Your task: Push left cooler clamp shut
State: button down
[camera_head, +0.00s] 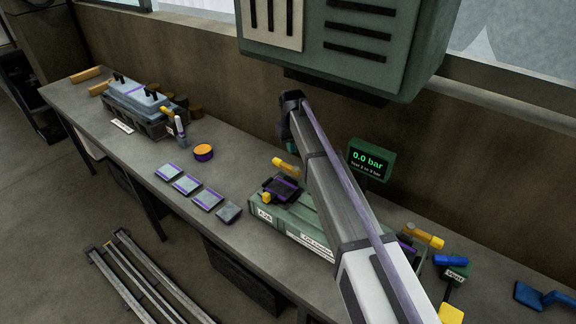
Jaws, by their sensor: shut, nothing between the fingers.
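The green cooler test stand (262,215) is on the bench, its middle and right part covered by my arm. At its left end is a dark block with purple edges (282,188), which looks like the left cooler clamp. A yellow handle-like piece (286,166) is just behind it and a small yellow knob (267,198) in front. I cannot tell whether this clamp is open or shut. A yellow-orange handle (424,237) shows at the stand's right end. My arm reaches up and left across the stand. My gripper is not clearly visible, seemingly hidden behind the arm.
A display (369,161) behind the stand reads 0.0 bar. Several plates (187,185) and an orange-topped round part (203,152) lie to the left. A grey-blue engine part (137,100) stands farther left. A blue-handled vent (451,260) is at right. A green cabinet (350,40) hangs above.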

aim_at(291, 166)
jog(key=shift+f, duration=0.1)
jog(key=shift+f+b, duration=4.8)
jog(key=shift+b, duration=0.05)
jog(key=shift+r+p, duration=0.35)
jog(key=shift+s, duration=0.1)
